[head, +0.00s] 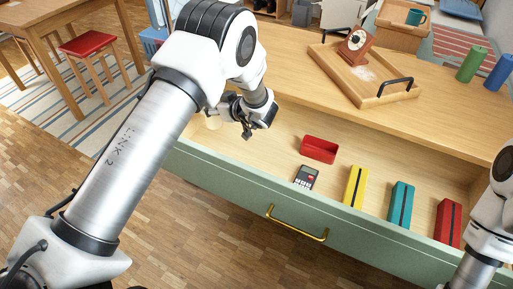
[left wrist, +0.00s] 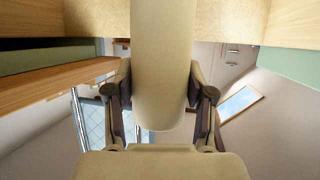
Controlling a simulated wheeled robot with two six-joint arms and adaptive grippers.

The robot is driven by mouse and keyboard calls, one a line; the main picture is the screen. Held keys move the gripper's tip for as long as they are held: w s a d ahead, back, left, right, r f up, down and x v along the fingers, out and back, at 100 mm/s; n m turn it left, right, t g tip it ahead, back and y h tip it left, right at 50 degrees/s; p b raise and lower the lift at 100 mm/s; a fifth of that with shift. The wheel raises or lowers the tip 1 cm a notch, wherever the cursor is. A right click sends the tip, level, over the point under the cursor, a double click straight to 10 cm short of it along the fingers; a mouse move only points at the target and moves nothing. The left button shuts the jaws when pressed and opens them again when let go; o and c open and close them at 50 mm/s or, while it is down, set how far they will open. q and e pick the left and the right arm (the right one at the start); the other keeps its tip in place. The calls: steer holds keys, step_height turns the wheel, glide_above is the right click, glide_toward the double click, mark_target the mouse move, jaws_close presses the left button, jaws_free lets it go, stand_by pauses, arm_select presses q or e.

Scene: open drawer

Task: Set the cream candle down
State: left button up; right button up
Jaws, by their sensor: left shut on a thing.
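The cream candle (left wrist: 163,60) is a smooth pale cylinder in the middle of the left wrist view. My left gripper (left wrist: 160,95) is shut on it, with one dark finger on each side. In the head view the left gripper (head: 242,116) is low inside the left end of the open drawer (head: 240,172). A pale round part of the candle (head: 213,123) shows just left of the fingers. I cannot tell whether the candle touches the drawer floor. My right gripper is out of view; only part of its arm shows at the right edge.
The drawer also holds a red box (head: 319,149), a dark calculator (head: 306,177), and yellow (head: 355,186), teal (head: 401,205) and red (head: 448,222) blocks. A wooden tray (head: 392,98) with a clock (head: 355,46) stands on the counter. The drawer floor near the gripper looks clear.

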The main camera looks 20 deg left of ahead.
arm_select(q)
step_height(320, 180, down, 10)
steer(key=shift+b, duration=0.85)
steer(key=o, duration=1.4)
steer(key=shift+f, duration=0.15)
steer(key=shift+c, duration=0.2)
steer(key=shift+r, duration=0.2)
steer(key=p+v, duration=0.1)
steer(key=v, duration=1.1)
steer(key=shift+p, duration=0.4)
